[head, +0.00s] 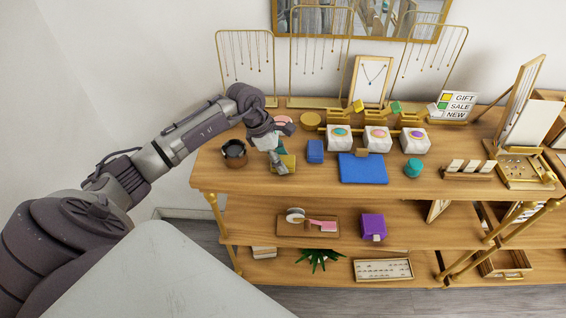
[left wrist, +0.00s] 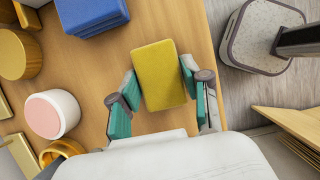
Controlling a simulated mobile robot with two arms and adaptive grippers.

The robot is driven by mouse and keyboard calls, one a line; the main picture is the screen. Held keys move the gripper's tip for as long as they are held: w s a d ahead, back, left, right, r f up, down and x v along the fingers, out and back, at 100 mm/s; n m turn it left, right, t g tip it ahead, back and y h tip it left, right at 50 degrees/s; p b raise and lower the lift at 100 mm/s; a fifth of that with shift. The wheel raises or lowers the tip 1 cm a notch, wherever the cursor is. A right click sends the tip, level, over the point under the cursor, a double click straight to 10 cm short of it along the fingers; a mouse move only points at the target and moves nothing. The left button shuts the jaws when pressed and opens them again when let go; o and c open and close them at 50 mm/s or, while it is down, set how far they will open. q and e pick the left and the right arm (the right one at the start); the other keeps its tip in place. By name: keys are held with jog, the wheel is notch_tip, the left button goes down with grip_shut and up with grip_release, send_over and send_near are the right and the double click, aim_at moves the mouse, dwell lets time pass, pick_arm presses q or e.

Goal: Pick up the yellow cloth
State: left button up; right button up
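The yellow cloth (head: 289,162) is a small folded block on the wooden tabletop, near the left front part of the table. In the left wrist view the yellow cloth (left wrist: 161,76) lies between the two teal fingertips. My left gripper (head: 278,167) reaches down over it from the left and hides part of it in the head view. In the left wrist view my left gripper (left wrist: 158,84) is open, one finger on each side of the cloth, very near its edges. I see no lift off the table. My right gripper is not in view.
A blue folded stack (head: 315,151) stands just right of the cloth. A dark brown bowl (head: 234,150) is to its left. A pink-topped round box (left wrist: 52,113) and gold boxes (left wrist: 17,53) are close by. A blue mat (head: 362,169) lies further right. The table's front edge is near.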

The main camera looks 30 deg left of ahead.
aim_at(293, 161)
pick_arm(q)
jog(key=shift+c, duration=1.4)
jog(key=shift+r, duration=0.2)
jog(key=shift+r+b, duration=0.25)
jog(key=shift+b, duration=0.05)
jog(key=r+b, duration=0.1)
jog(key=d+r+b, duration=0.1)
jog(key=r, duration=0.1)
jog(key=shift+w+r, duration=0.1)
jog(key=shift+r, duration=0.2)
jog(key=d+r+b, duration=0.3)
jog(key=d+r, duration=0.3)
jog(key=d, duration=0.4)
jog(key=shift+d+r, duration=0.3)
jog(key=shift+d, duration=0.05)
jog(key=shift+w, duration=0.1)
